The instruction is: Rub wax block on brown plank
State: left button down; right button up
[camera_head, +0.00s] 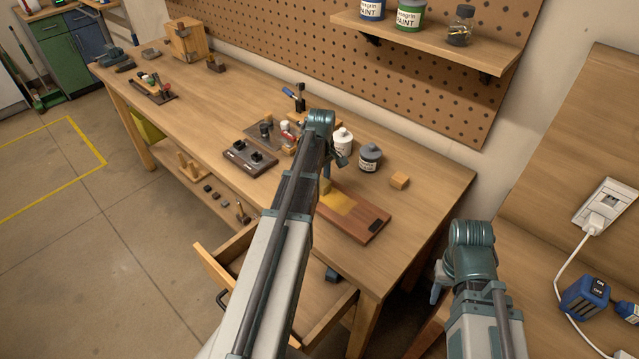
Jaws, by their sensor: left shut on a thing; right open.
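The brown plank (365,224) lies flat on the workbench, right of my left forearm. A lighter yellow patch (338,202) covers part of its upper left. My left gripper (326,181) points down over the plank's far left end, shut on a small yellowish block (325,187), which looks like the wax block. The block is at or just above the plank; contact cannot be told. My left arm hides the plank's left edge. My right gripper (437,292) is open and empty, low beyond the bench's right end, partly hidden by its wrist.
A grey jar (370,157) and white bottle (342,140) stand behind. A dark tray (248,158) lies left of my arm. An open drawer (325,311) juts out in front. The bench's right corner is clear.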

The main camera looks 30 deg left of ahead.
aim_at(342, 203)
pick_arm(q)
jog(key=shift+s+d, duration=0.15)
jog(key=shift+d, duration=0.9)
jog(key=shift+s+d, duration=0.15)
jog(key=shift+d, duration=0.85)
jog(key=shift+d, duration=0.1)
jog(key=shift+s+d+f, duration=0.1)
jog(key=shift+s+d, duration=0.15)
jog(key=shift+d, duration=0.65)
jog(key=shift+s+d+f, duration=0.1)
jog(key=shift+s+d, duration=0.15)
jog(key=shift+d, duration=0.65)
jog(key=shift+d, duration=0.15)
